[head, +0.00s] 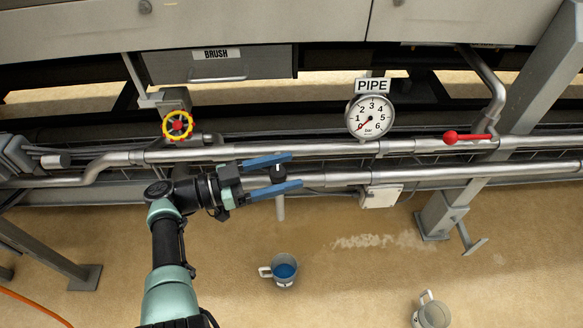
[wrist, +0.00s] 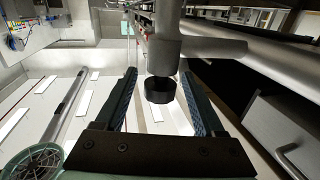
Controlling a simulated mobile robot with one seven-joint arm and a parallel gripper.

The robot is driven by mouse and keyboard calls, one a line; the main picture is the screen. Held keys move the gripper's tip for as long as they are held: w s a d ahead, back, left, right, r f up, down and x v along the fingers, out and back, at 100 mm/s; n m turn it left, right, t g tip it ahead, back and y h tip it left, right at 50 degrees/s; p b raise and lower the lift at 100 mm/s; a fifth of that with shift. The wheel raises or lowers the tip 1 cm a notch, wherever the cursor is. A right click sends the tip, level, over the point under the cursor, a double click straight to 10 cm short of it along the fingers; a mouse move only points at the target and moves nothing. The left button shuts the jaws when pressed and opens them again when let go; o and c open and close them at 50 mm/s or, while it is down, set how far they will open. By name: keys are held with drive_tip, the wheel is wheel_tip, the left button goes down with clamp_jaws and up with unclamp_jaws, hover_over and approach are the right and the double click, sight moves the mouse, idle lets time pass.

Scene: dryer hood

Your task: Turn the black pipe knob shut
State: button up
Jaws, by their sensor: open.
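The black pipe knob (head: 278,172) sits on the lower silver pipe (head: 345,178), with a white mark on it in the head view. A short grey pipe stub (head: 280,208) hangs below it. My gripper (head: 295,171) is open, its two blue fingers on either side of the knob. In the wrist view the knob (wrist: 160,90) is between the fingers (wrist: 159,74), with a visible gap on each side. I see no contact with it. The pipe gauge (head: 370,116) has its red needle near 0.
A red lever (head: 467,137) is at right. A mug with blue contents (head: 284,270) and a grey mug (head: 433,313) stand on the floor. A grey support post (head: 520,110) stands at right.

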drive_tip(key=b+v, duration=0.4)
drive_tip(key=v, duration=0.7)
